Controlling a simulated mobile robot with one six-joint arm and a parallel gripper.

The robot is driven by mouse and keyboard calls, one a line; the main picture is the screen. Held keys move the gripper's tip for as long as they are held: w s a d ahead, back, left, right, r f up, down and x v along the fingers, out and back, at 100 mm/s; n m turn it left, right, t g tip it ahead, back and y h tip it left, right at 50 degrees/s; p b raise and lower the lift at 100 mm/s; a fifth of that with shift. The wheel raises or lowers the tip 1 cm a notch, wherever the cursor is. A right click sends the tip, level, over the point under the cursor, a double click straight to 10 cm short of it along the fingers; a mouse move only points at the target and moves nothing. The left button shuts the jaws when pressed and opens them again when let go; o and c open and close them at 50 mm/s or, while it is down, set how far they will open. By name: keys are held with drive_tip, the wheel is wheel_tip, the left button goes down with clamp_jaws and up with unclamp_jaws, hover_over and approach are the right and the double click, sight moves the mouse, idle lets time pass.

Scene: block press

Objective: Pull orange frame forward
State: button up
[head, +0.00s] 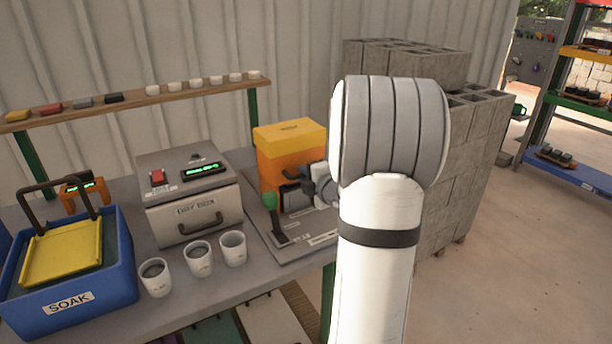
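The orange frame (278,163) stands on a grey base plate at the right end of the bench, with a yellow block-like top (290,134). My gripper (300,191) is at its lower front, with dark parts close against it. I cannot tell whether the gripper touches the frame or is open or shut. My white arm reaches in from the right and hides what lies behind it. A lever with a green knob (269,201) stands on the plate, left of my gripper.
A grey oven-like box (190,195) stands left of the press, with several white cups (199,260) before it. A blue SOAK tub (70,300) holds a yellow tray. Concrete blocks (465,150) stand behind my arm. A shelf of small items (140,98) runs along the wall.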

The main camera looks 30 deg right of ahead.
drive_tip(key=v, duration=0.7)
drive_tip(key=shift+s, duration=0.4)
drive_tip(key=shift+r, duration=0.15)
drive_tip(key=s+a+m+g+p, duration=0.1)
drive_tip(key=s+a+m+g, duration=0.5)
drive_tip(key=a, duration=0.7)
drive_tip(key=s+a+m+g+p, duration=0.2)
drive_tip(key=s+a+m+g, duration=0.5)
drive_tip(key=s+a+m, duration=0.4)
drive_tip(key=shift+s+a+m+y+p, duration=0.3)
drive_tip(key=shift+s+a, duration=0.55)
drive_tip(key=shift+s, duration=0.2)
